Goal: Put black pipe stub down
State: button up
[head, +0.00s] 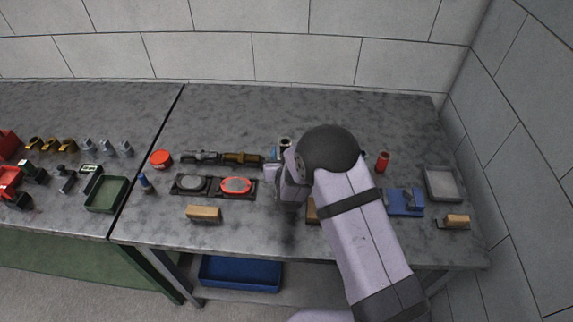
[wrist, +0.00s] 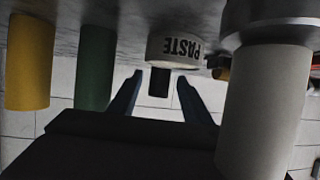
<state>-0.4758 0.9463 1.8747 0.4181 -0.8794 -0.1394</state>
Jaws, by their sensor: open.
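In the wrist view, which is upside down with the bench at the top, a short black cylinder (wrist: 158,84), likely the black pipe stub, shows between the fingertips of my gripper (wrist: 160,79). My gripper is open, with a finger on each side and a visible gap to the black cylinder. A white tin marked PASTE (wrist: 175,48) adjoins it in the picture; I cannot tell whether the cylinder is on or behind the tin. In the head view my gripper (head: 290,187) is over the middle of the bench, and my arm hides the stub.
Yellow (wrist: 30,60), green (wrist: 95,65) and large grey (wrist: 265,110) cylinders stand around the gripper in the wrist view. In the head view, a black tray with gauges (head: 213,186) lies left, and a blue block (head: 404,202) and grey tray (head: 443,184) right.

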aim_at(282, 142)
jog(key=shift+o, duration=0.4)
jog(key=b+v, duration=0.1)
jog(key=v, duration=0.8)
jog(key=shift+b, duration=0.35)
